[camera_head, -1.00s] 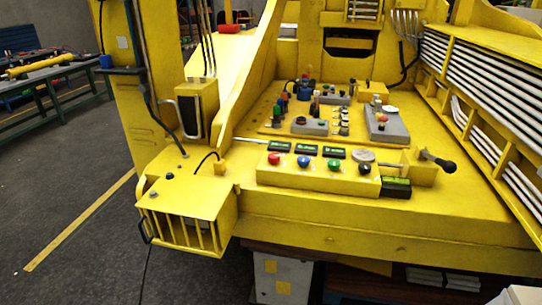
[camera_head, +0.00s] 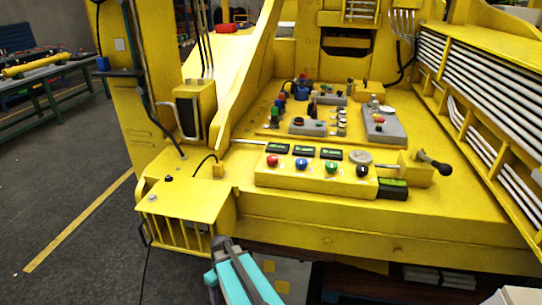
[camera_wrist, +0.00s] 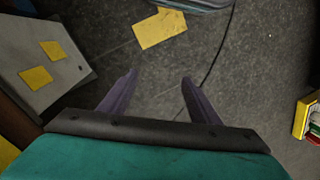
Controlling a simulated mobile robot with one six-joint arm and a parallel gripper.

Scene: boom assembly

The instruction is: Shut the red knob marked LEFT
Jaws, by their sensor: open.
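A row of knobs sits on the front of the yellow control box (camera_head: 310,183) in the head view. The red knob (camera_head: 272,160) is at its left end, followed by a blue, a green and a black one. The lettering by the knobs is too small to read. My teal arm enters at the bottom of the head view, in front of and below the yellow machine, well apart from the knobs. In the wrist view my gripper (camera_wrist: 155,92) is open, with its two dark fingers apart and nothing between them. No knob shows in the wrist view.
A yellow barred box (camera_head: 187,212) juts out at the machine's left front. A black-handled lever (camera_head: 433,165) stands right of the knobs. A grey cabinet with yellow notes (camera_wrist: 45,68) is beside my gripper in the wrist view. Open grey floor lies at the left.

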